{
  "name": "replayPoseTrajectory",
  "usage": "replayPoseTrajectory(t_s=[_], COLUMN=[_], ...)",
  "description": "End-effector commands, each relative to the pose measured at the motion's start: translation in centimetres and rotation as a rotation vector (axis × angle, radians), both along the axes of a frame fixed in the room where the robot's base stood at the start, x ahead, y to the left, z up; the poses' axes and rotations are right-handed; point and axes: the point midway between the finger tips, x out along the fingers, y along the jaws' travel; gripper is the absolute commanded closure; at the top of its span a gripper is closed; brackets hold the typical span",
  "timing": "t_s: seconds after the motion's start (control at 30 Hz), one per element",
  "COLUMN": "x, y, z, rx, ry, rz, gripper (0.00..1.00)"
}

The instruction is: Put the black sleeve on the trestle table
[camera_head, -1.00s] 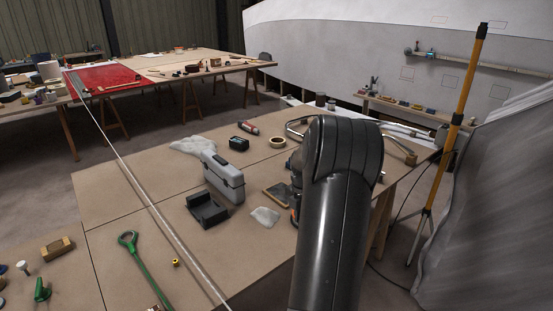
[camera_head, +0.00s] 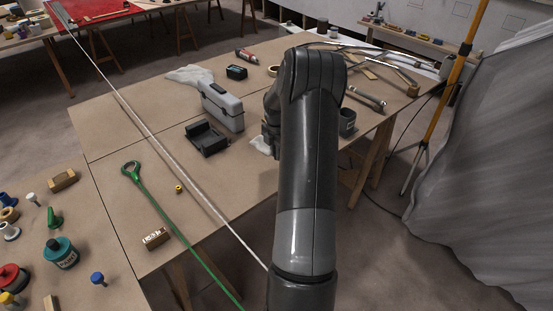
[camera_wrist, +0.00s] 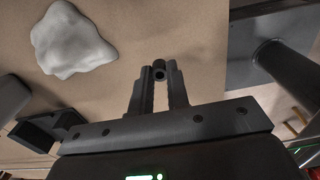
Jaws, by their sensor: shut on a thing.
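The trestle table (camera_head: 235,188) fills the middle of the head view, a brown board top on wooden legs. In the wrist view my gripper (camera_wrist: 158,80) is shut on the black sleeve (camera_wrist: 159,71), a small dark tube with a round open end showing between the fingertips. Brown board surface lies behind the sleeve in that view; I cannot tell how far it is from it.
A grey case (camera_head: 222,105), a black tray (camera_head: 207,138) and a green-handled tool (camera_head: 150,185) lie on the table. A white lump (camera_wrist: 70,40) is near my gripper. A dark can (camera_head: 347,121) stands near the right edge. Bare board lies at front centre.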

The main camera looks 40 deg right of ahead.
Motion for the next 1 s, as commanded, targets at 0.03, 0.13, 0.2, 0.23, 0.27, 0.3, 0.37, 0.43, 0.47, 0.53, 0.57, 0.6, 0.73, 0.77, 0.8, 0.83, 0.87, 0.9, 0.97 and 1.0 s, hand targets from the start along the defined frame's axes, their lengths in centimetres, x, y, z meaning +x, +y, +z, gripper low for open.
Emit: replayPoseTrajectory(t_s=[0.03, 0.13, 0.2, 0.23, 0.27, 0.3, 0.37, 0.43, 0.47, 0.53, 0.57, 0.6, 0.73, 0.77, 0.8, 0.83, 0.87, 0.9, 0.97, 1.0], x=[-0.1, -0.1, -0.1, -0.1, -0.1, -0.1, -0.1, -0.1, -0.1, -0.1, -0.1, -0.1, -0.1, -0.1, -0.1, -0.1, -0.1, -0.1, -0.1, -0.1], y=[0.1, 0.1, 0.1, 0.1, 0.1, 0.0, 0.0, 0.0, 0.0, 0.0, 0.0, 0.0, 0.0, 0.0, 0.0, 0.0, 0.0, 0.0, 0.0, 0.0], z=[-0.7, -2.3, -3.2, -3.4, -3.6, -3.6, -3.5, -3.5, -3.5, -3.6, -3.7, -3.8, -3.8, -3.8, -3.8, -3.8, -3.8, -3.8, -3.8, -3.8], rx=[0.002, 0.003, 0.003, 0.002, 0.002, 0.001, 0.001, 0.001, 0.001, 0.001, 0.001, 0.001, 0.001, 0.001, 0.001, 0.001, 0.001, 0.001, 0.001, 0.001], ry=[0.003, 0.004, 0.004, 0.003, 0.002, 0.001, 0.001, 0.001, 0.001, 0.002, 0.002, 0.002, 0.002, 0.002, 0.002, 0.002, 0.002, 0.002, 0.002, 0.002], rz=[0.0, 0.001, 0.002, 0.002, 0.002, 0.001, 0.001, 0.001, 0.001, 0.001, 0.001, 0.001, 0.001, 0.001, 0.001, 0.001, 0.001, 0.001, 0.001, 0.001], gripper=[1.0, 1.0, 1.0, 1.0, 1.0, 1.0, 1.0, 1.0, 1.0, 1.0, 1.0, 1.0, 0.74, 0.72, 0.68, 0.66, 0.64, 0.63, 0.63, 0.63])
